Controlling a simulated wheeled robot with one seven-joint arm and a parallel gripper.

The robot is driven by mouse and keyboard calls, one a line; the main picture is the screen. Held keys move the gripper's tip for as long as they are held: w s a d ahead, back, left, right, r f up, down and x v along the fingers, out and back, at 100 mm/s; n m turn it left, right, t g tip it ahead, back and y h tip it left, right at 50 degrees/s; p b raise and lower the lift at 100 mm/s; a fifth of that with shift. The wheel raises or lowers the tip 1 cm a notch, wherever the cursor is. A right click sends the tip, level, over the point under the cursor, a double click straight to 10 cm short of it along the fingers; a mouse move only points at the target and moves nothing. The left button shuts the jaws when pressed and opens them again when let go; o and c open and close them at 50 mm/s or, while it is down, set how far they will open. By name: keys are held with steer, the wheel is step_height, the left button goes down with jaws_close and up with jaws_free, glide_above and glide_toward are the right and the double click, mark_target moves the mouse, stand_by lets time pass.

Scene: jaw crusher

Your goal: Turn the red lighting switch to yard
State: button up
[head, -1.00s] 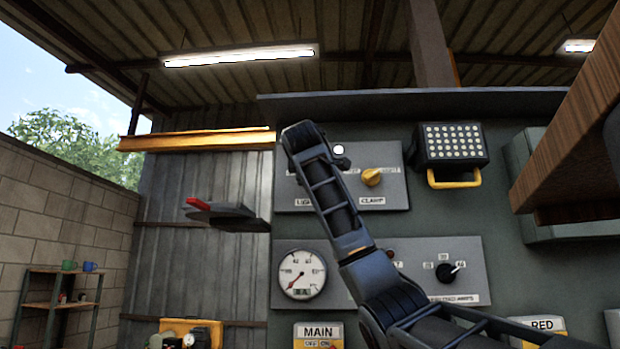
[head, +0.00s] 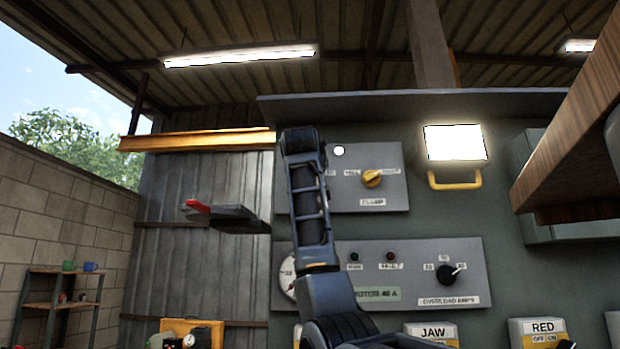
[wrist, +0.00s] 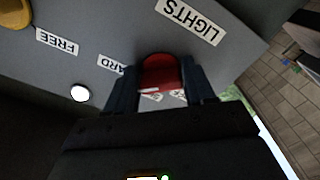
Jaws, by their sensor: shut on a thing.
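The red lighting switch (wrist: 160,68) sits between the fingers of my gripper (wrist: 160,84) in the wrist view, and the gripper is shut on it. The LIGHTS label (wrist: 190,20) shows beside it, upside down. A partly covered label ending in "ARD" (wrist: 110,64) is close to the left finger. Other label parts show between the fingers; the exact pointing of the switch is hard to tell. In the head view my arm hides the switch and the gripper. The floodlight (head: 455,143) on the panel is brightly lit.
A yellow knob (head: 372,179) is on the same grey plate, with a white lit lamp (head: 339,150) nearby. Below is a plate with a black overload dial (head: 447,275). A wooden board (head: 565,140) juts in at the upper right. A red-tipped grey part (head: 225,213) sticks out at left.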

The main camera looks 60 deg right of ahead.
steer(key=shift+f+m, duration=0.2)
steer(key=shift+m, duration=0.6)
steer(key=o, duration=1)
steer(key=shift+r, duration=0.1)
steer(key=shift+c, duration=0.2)
steer(key=b+v, duration=0.2)
steer(key=v, duration=0.5)
steer(key=shift+a, duration=0.4)
steer(key=shift+s+a, duration=0.1)
steer(key=shift+a, duration=0.05)
